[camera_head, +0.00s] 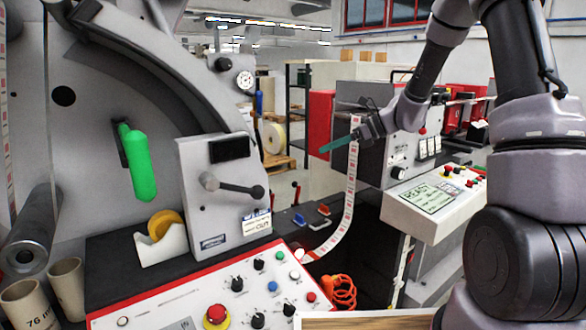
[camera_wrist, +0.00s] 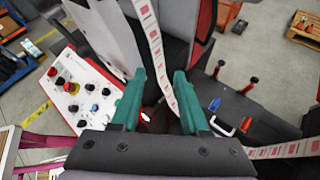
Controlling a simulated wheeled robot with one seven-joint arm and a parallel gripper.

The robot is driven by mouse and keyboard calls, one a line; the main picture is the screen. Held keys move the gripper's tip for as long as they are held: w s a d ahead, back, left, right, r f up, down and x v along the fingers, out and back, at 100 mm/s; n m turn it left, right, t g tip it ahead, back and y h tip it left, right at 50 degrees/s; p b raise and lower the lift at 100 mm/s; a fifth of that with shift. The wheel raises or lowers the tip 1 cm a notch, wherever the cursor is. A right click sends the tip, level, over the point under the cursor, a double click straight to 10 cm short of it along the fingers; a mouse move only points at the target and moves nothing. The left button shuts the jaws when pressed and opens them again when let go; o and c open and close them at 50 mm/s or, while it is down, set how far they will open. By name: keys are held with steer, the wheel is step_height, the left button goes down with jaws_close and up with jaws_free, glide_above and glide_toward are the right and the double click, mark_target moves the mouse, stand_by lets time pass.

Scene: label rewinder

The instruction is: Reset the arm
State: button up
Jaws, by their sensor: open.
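My gripper (camera_head: 338,145) is at the end of my arm, which reaches in from the upper right. Its teal fingers point left, above the black machine deck. In the wrist view the two fingers (camera_wrist: 161,78) stand apart with a clear gap. A white label strip with red marks (camera_head: 348,195) hangs in a curve just by the fingers in the head view. In the wrist view the strip (camera_wrist: 155,45) shows through the gap; I cannot tell whether it lies between the fingers or beyond them. Nothing is gripped.
A red-edged control panel (camera_head: 160,310) with buttons is at the front. A grey housing with a lever (camera_head: 235,187) and a green handle (camera_head: 137,165) stand left. A panel with a display (camera_head: 425,198) is right. An orange coiled cord (camera_head: 340,290) lies below the strip.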

steer(key=s+d+r+n+t+h, duration=0.1)
steer(key=s+d+r+n+h, duration=0.2)
steer(key=s, duration=0.6)
steer(key=s+d+r+n+t+h, duration=0.2)
steer(key=s+d+r+n+h, duration=0.2)
steer(key=s+d+r+n, duration=0.2)
steer(key=s+d+r+n+t+h, duration=0.1)
steer(key=s+d+r+n+h, duration=0.2)
steer(key=s+n, duration=0.6)
step_height(320, 180, up, 3)
steer(key=s+d, duration=0.2)
steer(key=shift+s+t, duration=0.3)
steer(key=shift+s, duration=0.05)
steer(key=shift+d, duration=0.1)
